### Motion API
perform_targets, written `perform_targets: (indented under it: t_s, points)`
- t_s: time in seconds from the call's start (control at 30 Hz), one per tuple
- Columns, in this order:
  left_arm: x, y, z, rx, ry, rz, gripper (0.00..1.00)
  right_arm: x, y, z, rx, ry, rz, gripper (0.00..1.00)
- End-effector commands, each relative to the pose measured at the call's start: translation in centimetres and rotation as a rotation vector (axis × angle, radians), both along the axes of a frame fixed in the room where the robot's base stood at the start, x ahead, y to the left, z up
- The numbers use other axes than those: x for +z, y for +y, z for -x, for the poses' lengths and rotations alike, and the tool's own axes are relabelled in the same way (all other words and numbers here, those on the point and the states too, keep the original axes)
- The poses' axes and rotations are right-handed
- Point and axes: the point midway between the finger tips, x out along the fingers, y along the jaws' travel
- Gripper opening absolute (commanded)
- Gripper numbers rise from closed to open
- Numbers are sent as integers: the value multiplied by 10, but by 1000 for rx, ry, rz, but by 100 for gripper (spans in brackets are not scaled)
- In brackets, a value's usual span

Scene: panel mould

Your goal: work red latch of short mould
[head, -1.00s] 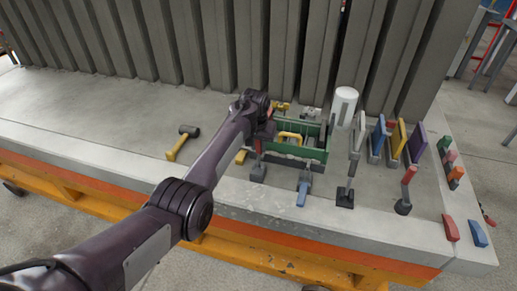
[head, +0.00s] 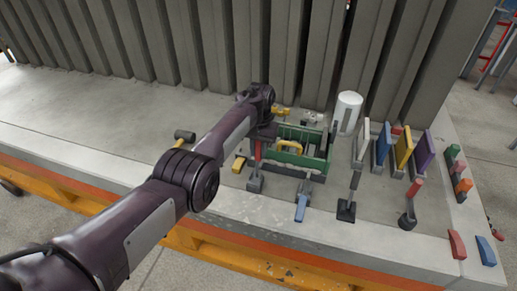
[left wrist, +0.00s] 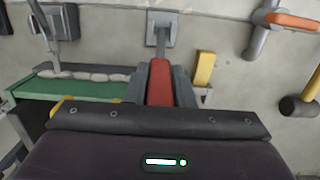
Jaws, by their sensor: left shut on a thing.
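The short mould is a green-walled box (head: 316,163) on the concrete slab, and its green edge (left wrist: 85,88) shows at left in the left wrist view. The red latch (head: 257,151) stands at its front left corner, its red handle raised above a grey foot (head: 255,184). My left gripper (head: 262,138) reaches in from the left over this corner. In the left wrist view its grey fingers (left wrist: 161,78) lie on both sides of the red handle (left wrist: 160,88) and are shut on it. The arm hides part of the mould's left side. My right gripper is not in view.
A blue-handled latch (head: 301,207) and a black-footed one (head: 346,211) stand in front. A white cylinder (head: 347,110) and coloured panels (head: 403,148) stand behind. A yellow block (head: 239,164) and a mallet (head: 185,135) lie left.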

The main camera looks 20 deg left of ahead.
Motion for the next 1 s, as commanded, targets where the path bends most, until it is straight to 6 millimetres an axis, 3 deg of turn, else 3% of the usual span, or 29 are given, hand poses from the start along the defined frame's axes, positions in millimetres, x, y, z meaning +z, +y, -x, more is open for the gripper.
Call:
perform_targets:
  t_s: [0.07,0.1,0.23,0.63,1.0]
  points:
    - [-2,0,2,0,5,0,0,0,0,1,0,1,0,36]
    - [-2,0,2,0,6,0,26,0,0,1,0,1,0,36]
    - [-2,0,1,0,4,0,43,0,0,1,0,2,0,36]
    - [6,0,0,0,1,0,44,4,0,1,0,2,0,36]
    - [64,-1,-6,-1,3,0,44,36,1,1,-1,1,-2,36]
